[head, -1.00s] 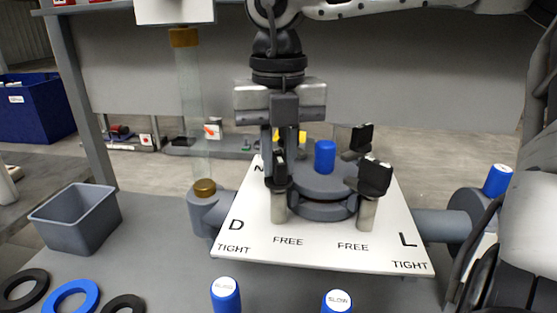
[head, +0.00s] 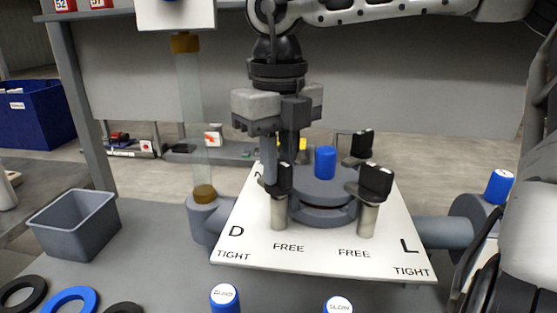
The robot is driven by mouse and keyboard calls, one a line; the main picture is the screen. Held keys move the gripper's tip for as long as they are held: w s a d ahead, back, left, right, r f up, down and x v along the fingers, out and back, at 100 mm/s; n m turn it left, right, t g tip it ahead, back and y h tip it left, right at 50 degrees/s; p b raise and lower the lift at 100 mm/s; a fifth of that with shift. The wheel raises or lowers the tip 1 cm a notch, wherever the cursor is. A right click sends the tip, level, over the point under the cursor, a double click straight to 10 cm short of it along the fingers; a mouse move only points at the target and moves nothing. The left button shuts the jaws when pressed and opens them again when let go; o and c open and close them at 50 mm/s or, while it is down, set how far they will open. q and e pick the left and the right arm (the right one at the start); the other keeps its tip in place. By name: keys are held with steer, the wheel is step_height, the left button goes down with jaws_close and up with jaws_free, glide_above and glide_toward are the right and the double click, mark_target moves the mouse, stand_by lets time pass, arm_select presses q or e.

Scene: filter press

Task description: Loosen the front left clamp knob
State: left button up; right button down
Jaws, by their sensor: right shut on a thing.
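The front left clamp knob (head: 279,180) is a black bar handle on a metal post at the front left of the round grey press head. My right gripper (head: 280,168) reaches straight down from above, with its fingers at this knob and shut on it. The front right knob (head: 375,182) and the back right knob (head: 361,144) stand clear of the gripper. The back left knob is hidden behind my gripper. My left gripper is out of view.
A white plate (head: 325,262) marked TIGHT, FREE, D and L lies under the press. A blue cap (head: 325,162) tops the press head. A clear vertical tube (head: 190,125) stands at left. A grey bin (head: 75,222) and several rings lie further left.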

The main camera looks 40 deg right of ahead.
mark_target(279, 161)
steer(key=c, duration=1.4)
jaws_free()
steer(key=shift+o, duration=0.2)
step_height(279, 161, up, 16)
steer(key=p, duration=0.2)
